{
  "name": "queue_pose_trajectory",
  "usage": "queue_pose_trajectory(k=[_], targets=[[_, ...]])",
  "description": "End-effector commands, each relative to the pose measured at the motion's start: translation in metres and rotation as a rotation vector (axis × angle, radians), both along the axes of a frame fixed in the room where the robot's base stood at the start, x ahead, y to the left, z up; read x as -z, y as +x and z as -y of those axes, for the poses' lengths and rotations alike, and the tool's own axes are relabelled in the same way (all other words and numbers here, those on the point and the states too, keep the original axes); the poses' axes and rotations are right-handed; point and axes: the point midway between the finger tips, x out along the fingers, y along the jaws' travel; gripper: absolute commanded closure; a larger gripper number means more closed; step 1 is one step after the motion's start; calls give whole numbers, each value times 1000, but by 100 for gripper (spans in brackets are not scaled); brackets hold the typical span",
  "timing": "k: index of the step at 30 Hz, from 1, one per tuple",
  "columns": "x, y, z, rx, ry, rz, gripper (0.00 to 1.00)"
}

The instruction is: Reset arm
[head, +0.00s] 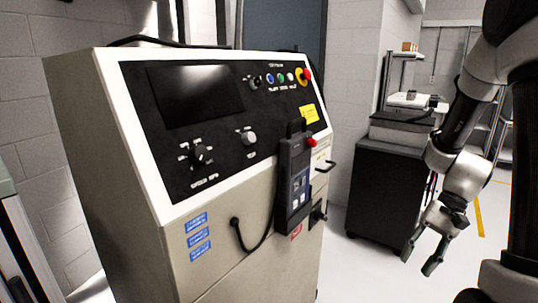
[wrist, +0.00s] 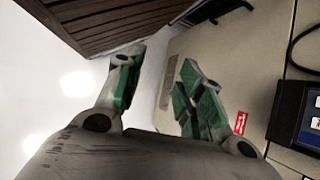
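My arm comes in at the right of the head view. My gripper (head: 424,252) hangs at its end, pointing down, to the right of the control cabinet and apart from it. In the wrist view my gripper (wrist: 160,95) shows two fingers with green pads. The fingers are spread with a clear gap between them, and nothing is held. The control cabinet (head: 265,272) has a black sloped panel with a dark screen (head: 195,93), knobs and coloured buttons. A handheld pendant (head: 293,185) hangs on its front right edge; part of it shows in the wrist view (wrist: 303,113).
A dark cart (head: 385,190) with equipment on top stands behind my gripper. A red button (head: 306,75) sits at the panel's upper right. The white floor right of the cabinet (head: 375,270) is clear.

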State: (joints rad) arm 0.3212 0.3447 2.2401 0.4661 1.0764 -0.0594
Motion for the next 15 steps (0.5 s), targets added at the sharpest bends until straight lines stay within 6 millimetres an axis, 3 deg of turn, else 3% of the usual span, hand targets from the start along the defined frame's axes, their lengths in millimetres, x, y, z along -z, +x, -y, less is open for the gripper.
queue_pose_trajectory(k=[1,9,15], targets=[[-18,-8,5,-53,-60,48,62],[-98,-47,29,-312,-355,314,62],[-147,-72,29,-444,-501,539,62]])
